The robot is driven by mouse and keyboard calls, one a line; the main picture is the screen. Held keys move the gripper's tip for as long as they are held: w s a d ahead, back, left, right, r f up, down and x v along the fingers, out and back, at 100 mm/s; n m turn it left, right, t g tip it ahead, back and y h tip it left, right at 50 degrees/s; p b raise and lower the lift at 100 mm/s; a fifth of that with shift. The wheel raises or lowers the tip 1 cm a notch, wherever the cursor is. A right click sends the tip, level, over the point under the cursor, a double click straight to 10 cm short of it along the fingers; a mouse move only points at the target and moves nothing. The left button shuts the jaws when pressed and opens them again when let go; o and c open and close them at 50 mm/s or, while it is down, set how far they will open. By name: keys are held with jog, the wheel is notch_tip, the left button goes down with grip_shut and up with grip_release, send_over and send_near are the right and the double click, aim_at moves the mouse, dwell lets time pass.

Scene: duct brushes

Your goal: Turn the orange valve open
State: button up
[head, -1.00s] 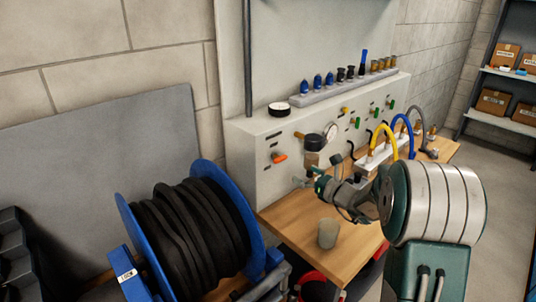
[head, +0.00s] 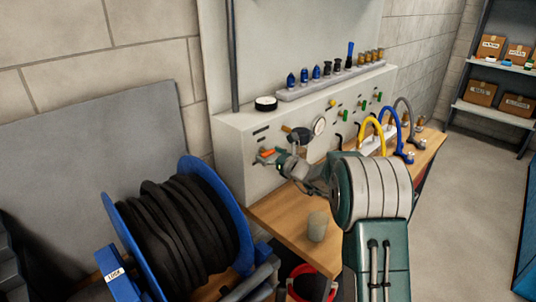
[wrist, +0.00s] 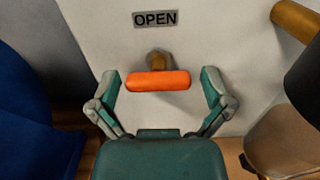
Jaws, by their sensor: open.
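The orange valve handle (wrist: 158,82) lies level on a brass stem on the pale panel front, under an "OPEN" label (wrist: 155,18) in the wrist view. My gripper (wrist: 160,92) is open, with one green finger on each side of the orange handle and gaps at both ends. In the head view the orange handle (head: 268,153) shows at the panel's left part, with my gripper (head: 274,158) right at it. The gripper's palm is below the handle in the wrist view.
A dark and brass fitting (wrist: 290,130) is close on the right in the wrist view. In the head view a blue hose reel (head: 185,220) stands at left, and a grey cup (head: 317,226) is on the wooden bench (head: 285,225). Open floor lies at right.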

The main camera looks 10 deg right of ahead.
jog(key=shift+d, duration=0.1)
jog(key=c, duration=1)
jog(key=shift+a, duration=0.2)
jog(key=shift+n, duration=0.4)
jog(key=n, duration=0.3)
jog(key=shift+n, duration=0.4)
jog(key=n, duration=0.4)
jog(key=shift+n, duration=0.3)
jog(key=n, duration=0.5)
jog(key=shift+f+n, duration=0.15)
jog(key=shift+n, duration=1.65)
jog(key=shift+f, duration=0.1)
